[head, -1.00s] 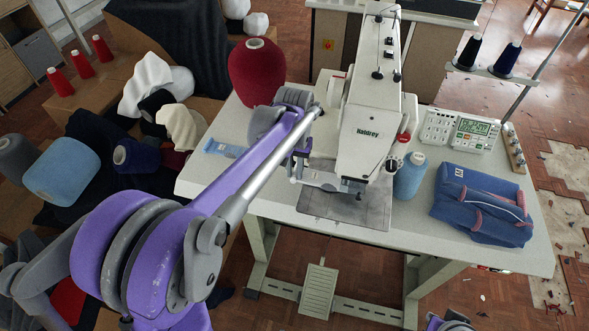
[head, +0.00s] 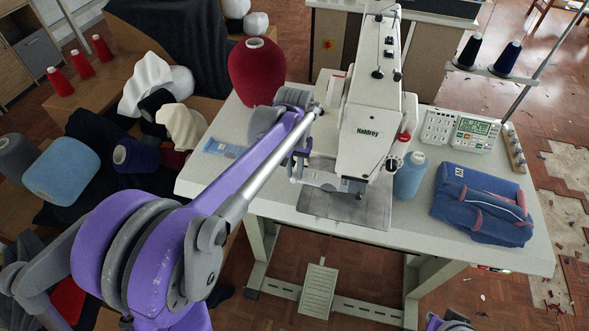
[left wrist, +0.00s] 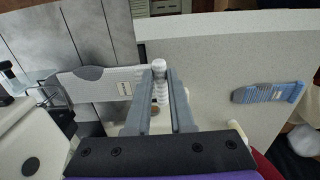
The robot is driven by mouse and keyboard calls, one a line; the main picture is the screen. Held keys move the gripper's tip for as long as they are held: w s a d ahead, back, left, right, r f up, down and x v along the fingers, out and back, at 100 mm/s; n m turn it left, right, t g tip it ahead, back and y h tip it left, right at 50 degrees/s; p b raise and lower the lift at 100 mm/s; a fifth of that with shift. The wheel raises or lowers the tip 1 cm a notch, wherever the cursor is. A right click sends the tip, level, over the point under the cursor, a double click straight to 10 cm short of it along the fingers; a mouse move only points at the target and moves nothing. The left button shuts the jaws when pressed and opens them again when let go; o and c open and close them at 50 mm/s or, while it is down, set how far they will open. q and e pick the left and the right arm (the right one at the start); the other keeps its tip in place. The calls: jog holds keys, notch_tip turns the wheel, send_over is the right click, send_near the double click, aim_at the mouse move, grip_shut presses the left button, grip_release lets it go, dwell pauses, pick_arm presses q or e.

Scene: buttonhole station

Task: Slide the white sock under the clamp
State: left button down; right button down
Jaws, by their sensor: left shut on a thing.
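The white sock (head: 325,179), pale with grey patches and a small label, lies flat along the back of the grey metal plate (head: 330,207) below the machine head. My left gripper (head: 298,168) is shut on its left end. In the left wrist view the gripper (left wrist: 160,75) has white ribbed fabric between its fingers, and the sock (left wrist: 115,80) stretches left to its grey tip. That tip is at the clamp (left wrist: 45,90); I cannot tell how far under it lies. In the head view the clamp area (head: 359,190) is small and partly hidden.
A blue sock (head: 222,148) lies on the table's left. The red yarn cone (head: 257,72) stands behind my left arm. A light blue cone (head: 409,176), a control panel (head: 460,130) and a blue pouch (head: 482,205) are to the right. The table front (head: 275,205) is clear.

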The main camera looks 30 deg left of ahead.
pick_arm(q)
jog(key=c, duration=0.7)
grip_release()
jog(key=shift+r, duration=0.1)
notch_tip(320, 180, up, 11)
jog(key=shift+p, duration=0.35)
jog(key=shift+f, duration=0.2)
jog(key=s+d+f+m+t, duration=0.1)
jog(key=s+d+f+t, duration=0.1)
jog(key=s+f, duration=0.3)
jog(key=s+d+f+m+t, duration=0.1)
jog(key=s+d+f+t, duration=0.2)
jog(key=s, duration=1)
notch_tip(320, 180, down, 3)
jog(key=shift+s+d+f+m+p, duration=0.1)
jog(key=shift+s+d+m+p, duration=0.25)
jog(key=shift+d, duration=0.9)
